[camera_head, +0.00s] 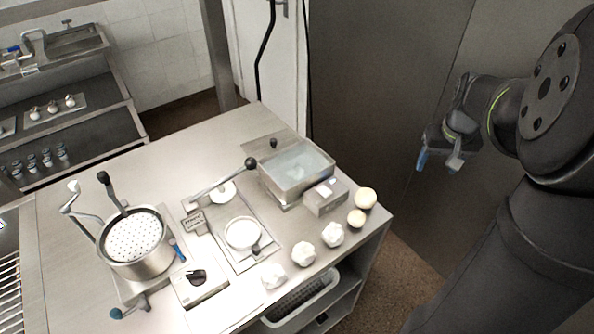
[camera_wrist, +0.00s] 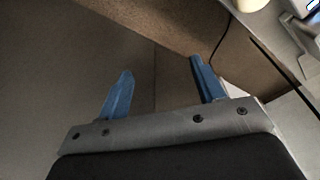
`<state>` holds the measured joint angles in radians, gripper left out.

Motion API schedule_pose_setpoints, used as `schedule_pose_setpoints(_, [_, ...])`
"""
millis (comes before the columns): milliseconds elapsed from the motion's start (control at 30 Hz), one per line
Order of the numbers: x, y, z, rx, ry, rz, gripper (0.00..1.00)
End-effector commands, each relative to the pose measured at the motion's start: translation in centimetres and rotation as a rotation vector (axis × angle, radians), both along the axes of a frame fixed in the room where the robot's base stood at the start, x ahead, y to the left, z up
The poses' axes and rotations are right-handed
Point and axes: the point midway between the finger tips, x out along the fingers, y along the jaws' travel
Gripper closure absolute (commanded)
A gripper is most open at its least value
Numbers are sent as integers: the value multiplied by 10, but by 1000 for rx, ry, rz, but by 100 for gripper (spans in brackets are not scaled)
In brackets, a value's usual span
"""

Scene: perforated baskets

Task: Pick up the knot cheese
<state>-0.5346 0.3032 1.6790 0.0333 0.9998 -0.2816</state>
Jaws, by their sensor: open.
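Several white, lumpy, knot-like cheeses lie in a row along the front right edge of the steel table; three are a front one (camera_head: 274,275), a middle one (camera_head: 303,254) and one farther right (camera_head: 332,234). A pale rounded piece (camera_wrist: 250,4) is cut off at that view's top edge.
A steel water basin (camera_head: 297,168) and a small box (camera_head: 326,197) stand behind the cheeses. A press with a lever (camera_head: 243,233) and a perforated pot (camera_head: 137,238) stand to the left. A grey bin (camera_head: 300,305) sits on the shelf below. Floor lies below my gripper.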

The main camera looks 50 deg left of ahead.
Motion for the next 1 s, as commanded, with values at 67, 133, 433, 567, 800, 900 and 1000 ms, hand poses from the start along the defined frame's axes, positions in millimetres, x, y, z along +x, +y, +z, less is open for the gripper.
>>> schedule_pose_setpoints(67, [0,0,0,0,0,0,47])
schedule_pose_setpoints(133, [0,0,0,0,0,0,47])
schedule_pose_setpoints(433, [-7,20,3,-13,5,49,47])
schedule_pose_setpoints(567, [-26,65,12,-46,11,165,47])
schedule_pose_setpoints(800, [-92,162,34,-137,14,429,47])
schedule_pose_setpoints(900, [-127,198,44,-175,9,534,47])
schedule_pose_setpoints(1000, [-165,230,53,-214,0,632,47])
